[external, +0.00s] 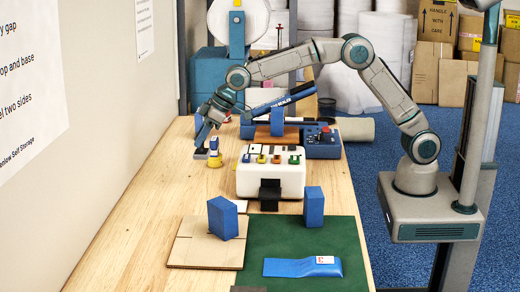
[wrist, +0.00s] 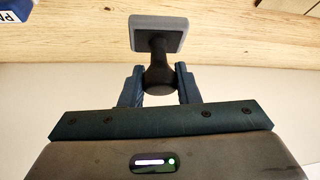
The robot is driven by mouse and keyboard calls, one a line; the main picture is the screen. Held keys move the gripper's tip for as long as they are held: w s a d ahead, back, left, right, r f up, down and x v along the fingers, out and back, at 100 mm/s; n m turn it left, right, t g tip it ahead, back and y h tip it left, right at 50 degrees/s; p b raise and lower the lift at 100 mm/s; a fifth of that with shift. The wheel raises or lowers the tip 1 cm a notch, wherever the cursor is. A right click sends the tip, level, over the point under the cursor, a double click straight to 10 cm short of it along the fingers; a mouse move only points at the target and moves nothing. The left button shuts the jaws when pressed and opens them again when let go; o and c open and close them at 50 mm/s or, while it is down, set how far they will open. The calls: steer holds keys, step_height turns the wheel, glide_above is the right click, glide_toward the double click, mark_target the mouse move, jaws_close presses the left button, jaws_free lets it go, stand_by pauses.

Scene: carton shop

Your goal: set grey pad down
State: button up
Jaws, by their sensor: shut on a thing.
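The grey pad (wrist: 158,33) is a square grey plate on a dark, rounded handle (wrist: 158,75). My gripper (wrist: 158,84) is shut on the handle, with one finger on each side and the pad beyond the fingertips. In the external view my gripper (external: 203,143) is low over the far left part of the wooden table (external: 135,225), near the wall. The pad is small and partly hidden there. I cannot tell whether it touches the table.
A white box with coloured knobs (external: 270,180) is to the right. A blue sealer (external: 322,146) stands behind it. Blue blocks (external: 223,218) and a green mat (external: 300,235) lie nearer. The left table strip is clear.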

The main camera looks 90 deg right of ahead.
steer(key=shift+s+d+r, duration=0.1)
steer(key=shift+d+r, duration=0.2)
steer(key=shift+r, duration=0.1)
steer(key=r, duration=0.5)
steer(key=shift+s+d+r, duration=0.1)
steer(key=shift+s+d, duration=0.05)
steer(key=shift+s, duration=0.05)
steer(key=s+d+n+g+y+b, duration=0.2)
steer(key=s+d+n+b, duration=0.15)
steer(key=s, duration=1.05)
steer(key=s+d+n+g+y+b, duration=0.15)
steer(key=s+n+b, duration=0.3)
steer(key=s, duration=0.85)
steer(key=s+d+n+g+y+b, duration=0.2)
steer(key=s+d+n+b, duration=0.25)
steer(key=s, duration=0.95)
steer(key=shift+n+t, duration=0.25)
steer(key=shift+n, duration=0.2)
steer(key=shift+w+a+r+p+x, duration=0.1)
steer(key=shift+a+x, duration=0.05)
steer(key=shift+x, duration=3.3)
steer(key=shift+w+a+r+p+x, duration=0.1)
steer(key=shift+w+a+r+x, duration=0.05)
steer(key=shift+x, duration=3.25)
steer(key=shift+w+a+r+p+x, duration=0.1)
steer(key=shift+a+x, duration=0.05)
steer(key=shift+x, duration=3.3)
